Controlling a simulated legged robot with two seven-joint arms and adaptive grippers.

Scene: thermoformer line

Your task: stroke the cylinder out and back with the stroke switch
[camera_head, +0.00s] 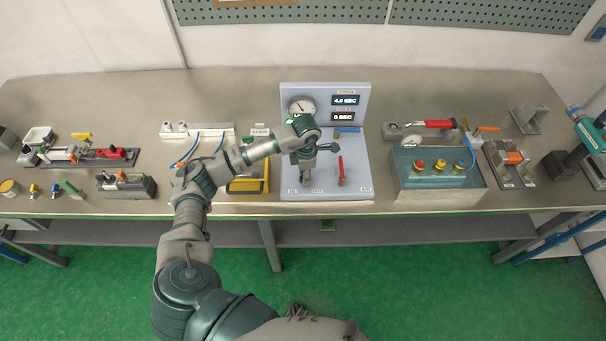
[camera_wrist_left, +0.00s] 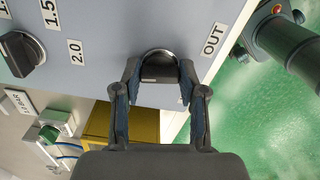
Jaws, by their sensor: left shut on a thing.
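A light grey-blue test panel (camera_head: 352,185) stands on the bench, with an upright back and a flat base. The stroke switch (camera_wrist_left: 158,66), a dark round knob, sits on its face beside an OUT label (camera_wrist_left: 214,39). My left gripper (camera_wrist_left: 160,75) is shut on this knob, one finger on each side. In the head view my left gripper (camera_head: 306,172) reaches down onto the front left of the panel, and its wrist hides the knob. I cannot clearly identify the cylinder. My right gripper is in neither view.
The panel's back has a round gauge (camera_head: 301,107) and displays reading 4.0 SEC (camera_head: 345,100) and 0 SEC (camera_head: 343,117). A red lever (camera_head: 341,171) stands right of my gripper. A dark dial (camera_wrist_left: 22,53) with numbers is nearby. A grey button box (camera_head: 436,183) stands right.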

